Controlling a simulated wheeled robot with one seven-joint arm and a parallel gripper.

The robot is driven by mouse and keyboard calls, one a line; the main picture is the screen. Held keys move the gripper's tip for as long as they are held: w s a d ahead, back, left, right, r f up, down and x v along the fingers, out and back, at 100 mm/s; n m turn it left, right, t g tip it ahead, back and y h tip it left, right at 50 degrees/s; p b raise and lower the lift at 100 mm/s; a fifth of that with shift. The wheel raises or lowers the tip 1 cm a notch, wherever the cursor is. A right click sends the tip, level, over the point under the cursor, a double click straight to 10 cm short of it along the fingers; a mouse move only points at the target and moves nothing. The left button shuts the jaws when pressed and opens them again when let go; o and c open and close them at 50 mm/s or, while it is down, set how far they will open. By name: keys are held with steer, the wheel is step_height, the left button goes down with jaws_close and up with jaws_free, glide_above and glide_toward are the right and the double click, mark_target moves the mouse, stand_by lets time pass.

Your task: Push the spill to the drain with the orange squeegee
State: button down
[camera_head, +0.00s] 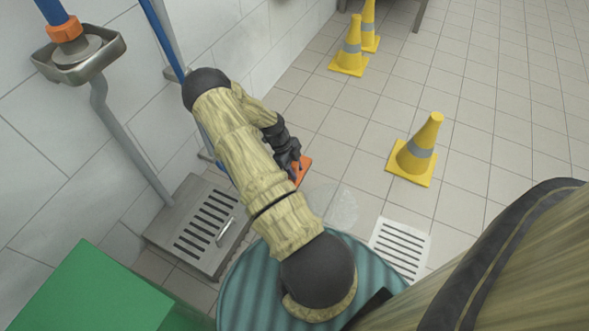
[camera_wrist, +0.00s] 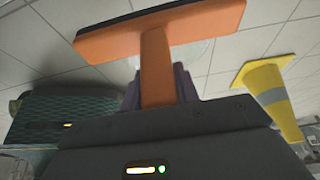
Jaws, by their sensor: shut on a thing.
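My gripper (camera_head: 290,160) is shut on the orange squeegee (camera_head: 302,170), low near the floor and partly hidden by my arm in the head view. In the wrist view the squeegee (camera_wrist: 205,24) shows a wide orange head with a dark edge, its handle between the fingers of my gripper (camera_wrist: 158,92). The spill (camera_head: 342,207) is a faint, shiny wet patch on the tiles, right of and below the squeegee in the head view, apart from it. A white slotted drain grate (camera_head: 400,248) lies in the floor beyond the spill, toward the lower right.
A yellow cone (camera_head: 416,152) stands right of the spill; two more (camera_head: 350,55) stand farther back. A grey slotted metal box (camera_head: 170,225) with a handle stands by the tiled wall. A green block (camera_head: 85,295) is at lower left. Open floor lies at the right.

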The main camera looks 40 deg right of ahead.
steer(key=shift+f+b, duration=3.5)
steer(key=shift+f, duration=0.7)
steer(key=shift+f+b, duration=0.35)
steer(key=shift+f, duration=0.35)
steer(key=s+p, duration=0.1)
steer(key=s+d, duration=0.1)
steer(key=s, duration=0.1)
steer(key=shift+s+d+r+p, duration=0.1)
steer(key=shift+s+d+p, duration=0.05)
steer(key=shift+p, duration=0.2)
steer(key=shift+s, duration=0.1)
steer(key=shift+s+d+p, duration=0.25)
steer(key=shift+s+d, duration=0.1)
steer(key=shift+s, duration=0.5)
steer(key=shift+s+d+p, duration=0.25)
steer(key=shift+s+d, duration=0.1)
steer(key=shift+s, duration=0.45)
steer(key=shift+f, duration=0.2)
